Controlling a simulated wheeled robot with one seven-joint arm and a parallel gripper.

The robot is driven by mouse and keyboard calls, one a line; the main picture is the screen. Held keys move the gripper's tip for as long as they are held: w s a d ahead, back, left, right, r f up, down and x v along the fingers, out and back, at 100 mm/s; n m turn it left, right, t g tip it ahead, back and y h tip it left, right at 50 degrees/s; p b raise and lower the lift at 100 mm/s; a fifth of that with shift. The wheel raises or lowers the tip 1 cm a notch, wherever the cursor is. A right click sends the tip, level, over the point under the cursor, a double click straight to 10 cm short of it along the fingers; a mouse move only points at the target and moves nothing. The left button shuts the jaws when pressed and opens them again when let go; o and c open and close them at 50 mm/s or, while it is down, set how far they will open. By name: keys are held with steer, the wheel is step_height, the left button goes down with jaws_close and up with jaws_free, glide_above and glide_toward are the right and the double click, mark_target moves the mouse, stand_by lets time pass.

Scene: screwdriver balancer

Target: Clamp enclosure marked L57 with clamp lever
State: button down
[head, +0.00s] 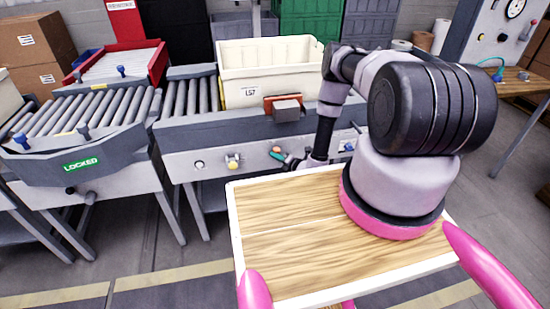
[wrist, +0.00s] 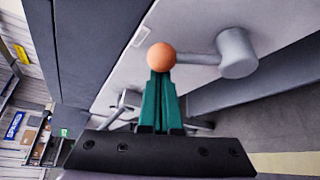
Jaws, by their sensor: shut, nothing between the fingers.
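The cream enclosure (head: 262,91) with an L57 label sits on the roller conveyor in the head view. A red and grey clamp block (head: 285,108) is at its front side. The clamp lever, with an orange ball knob (wrist: 161,57) on a grey arm (wrist: 198,59) from a round pivot (wrist: 238,55), is on the conveyor's front panel. Its knob also shows in the head view (head: 276,150). My gripper (wrist: 158,78), with green fingers, is shut and empty. Its tips are right at the knob and overlap its lower edge in the wrist view; I cannot tell whether they touch.
A yellow knob (head: 233,161) and a white button (head: 199,165) are on the same panel, to the left. A left conveyor bears a LOCKED sign (head: 81,164) and a red bin (head: 117,62). A workbench (head: 520,82) stands at the right. Grey floor lies in front.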

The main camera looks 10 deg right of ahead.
mark_target(279, 149)
steer(key=shift+d+r, duration=0.15)
steer(key=shift+d, duration=0.05)
steer(key=d+m, duration=0.1)
steer(key=d+r+m+t+y, duration=0.1)
steer(key=d+m, duration=0.1)
steer(key=m, duration=0.1)
steer(key=shift+d+r+t+y, duration=0.1)
steer(key=shift+r+t+y, duration=0.2)
steer(key=shift+y, duration=0.1)
steer(key=d, duration=0.6)
steer(key=shift+f, duration=0.2)
steer(key=shift+d, duration=0.1)
stand_by(0.6)
steer(key=shift+r, duration=0.1)
